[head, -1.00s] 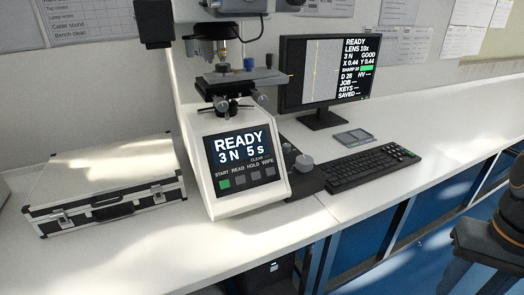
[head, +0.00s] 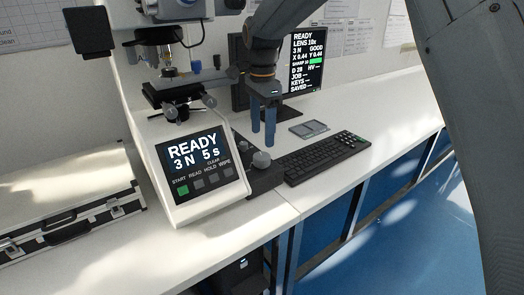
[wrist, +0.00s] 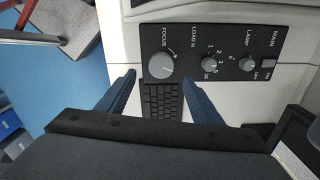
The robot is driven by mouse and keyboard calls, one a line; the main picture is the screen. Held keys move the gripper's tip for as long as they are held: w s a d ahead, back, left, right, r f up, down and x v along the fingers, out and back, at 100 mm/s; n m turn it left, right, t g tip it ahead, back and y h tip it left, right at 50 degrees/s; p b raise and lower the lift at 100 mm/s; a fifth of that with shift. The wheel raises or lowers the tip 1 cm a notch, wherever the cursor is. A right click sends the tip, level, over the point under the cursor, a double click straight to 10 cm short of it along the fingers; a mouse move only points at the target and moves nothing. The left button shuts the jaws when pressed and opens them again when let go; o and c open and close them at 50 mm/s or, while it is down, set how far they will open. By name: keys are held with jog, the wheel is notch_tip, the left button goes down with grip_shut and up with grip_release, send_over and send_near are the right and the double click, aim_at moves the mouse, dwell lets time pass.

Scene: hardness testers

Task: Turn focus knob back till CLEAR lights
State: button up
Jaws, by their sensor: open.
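The FOCUS knob (wrist: 161,65) is a round grey knob with a pointer line, on a black panel; a curved arrow is printed beside it. In the head view the large grey knob (head: 261,159) at the panel's front end appears to be the same one. My gripper (head: 263,140) is open, its blue fingers pointing down just above that knob. In the wrist view my gripper (wrist: 159,80) has a finger on each side of the knob, apart from it. The tester screen (head: 196,150) reads READY, 3 N 5 s; a small CLEAR label shows below, its lamp not clearly lit.
LOAD N (wrist: 209,66) and LAMP (wrist: 247,64) knobs and the MAIN switch (wrist: 268,76) sit beside FOCUS. The keyboard (head: 322,157) is close on the right. The monitor (head: 307,60) shows a SHARP line with a green bar. A case (head: 65,215) stands left.

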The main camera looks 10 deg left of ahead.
aim_at(262, 156)
jog(key=shift+a+f, duration=0.2)
jog(key=shift+f, duration=0.1)
jog(key=shift+f+p, duration=0.6)
jog(key=shift+f, duration=2.95)
jog(key=c, duration=0.9)
jog(key=shift+d, duration=0.2)
jog(key=shift+c, duration=0.8)
jog(key=shift+a, duration=0.1)
jog(key=shift+n, duration=0.3)
